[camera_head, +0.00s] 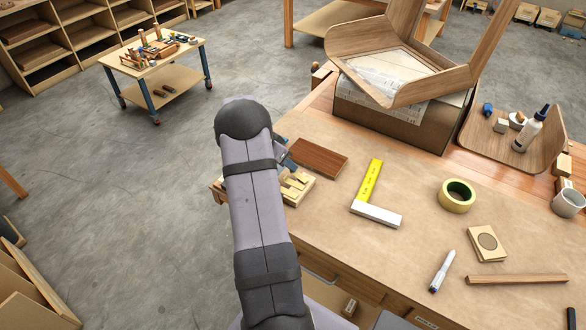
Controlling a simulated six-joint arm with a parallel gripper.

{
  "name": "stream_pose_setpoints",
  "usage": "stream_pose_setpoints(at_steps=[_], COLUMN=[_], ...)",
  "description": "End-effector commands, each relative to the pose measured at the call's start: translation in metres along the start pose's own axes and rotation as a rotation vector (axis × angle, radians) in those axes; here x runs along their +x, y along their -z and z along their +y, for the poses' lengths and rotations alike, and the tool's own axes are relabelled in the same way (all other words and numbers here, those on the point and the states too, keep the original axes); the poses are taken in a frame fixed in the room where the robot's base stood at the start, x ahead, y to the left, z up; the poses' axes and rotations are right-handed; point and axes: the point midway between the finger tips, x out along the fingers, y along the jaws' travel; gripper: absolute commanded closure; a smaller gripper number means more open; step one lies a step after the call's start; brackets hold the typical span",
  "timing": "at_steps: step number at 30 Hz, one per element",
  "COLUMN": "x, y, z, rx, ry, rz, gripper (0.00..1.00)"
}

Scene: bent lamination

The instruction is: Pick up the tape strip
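I cannot make out a separate tape strip. A roll of yellow-green tape (457,196) lies flat on the right half of the brown mat; I cannot tell whether a loose end hangs from it. My grey arm rises through the middle of the view and covers what lies behind it. A small blue-grey part (283,155) showing at the arm's right edge may be my gripper. It is near a pale slotted wooden block (297,187) and left of the tape roll. Its fingers are hidden, so its opening and any hold do not show.
The bench mat (335,230) bears a brown wood block (318,158), a yellow-bladed square (370,185), a marker (442,271), a wooden block with a round inset (487,243) and a wooden stick (515,279). A bent wood form (405,55) stands behind. The middle front mat is clear.

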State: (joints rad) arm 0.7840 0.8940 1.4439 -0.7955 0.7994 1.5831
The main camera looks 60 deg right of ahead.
Motion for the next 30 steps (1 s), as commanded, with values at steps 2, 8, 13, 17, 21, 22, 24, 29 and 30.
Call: stream_pose_setpoints(at_steps=[2,8,13,17,21,22,24,29,30], x=[-0.004,-0.024,-0.050,-0.066,-0.077,-0.079,-0.081,-0.084,-0.084], y=[0.003,0.016,0.031,0.041,0.048,0.048,0.050,0.051,0.051], z=[0.000,0.003,0.007,0.010,0.012,0.013,0.013,0.014,0.014], rx=[0.002,0.004,0.003,0.003,0.002,0.001,0.000,0.000,0.000], ry=[0.002,0.004,0.003,0.003,0.002,0.001,0.000,0.000,0.000], rz=[0.002,0.003,0.003,0.002,0.001,0.000,0.000,-0.001,-0.001], gripper=[1.00,1.00,1.00,1.00,1.00,1.00,1.00,1.00,1.00])
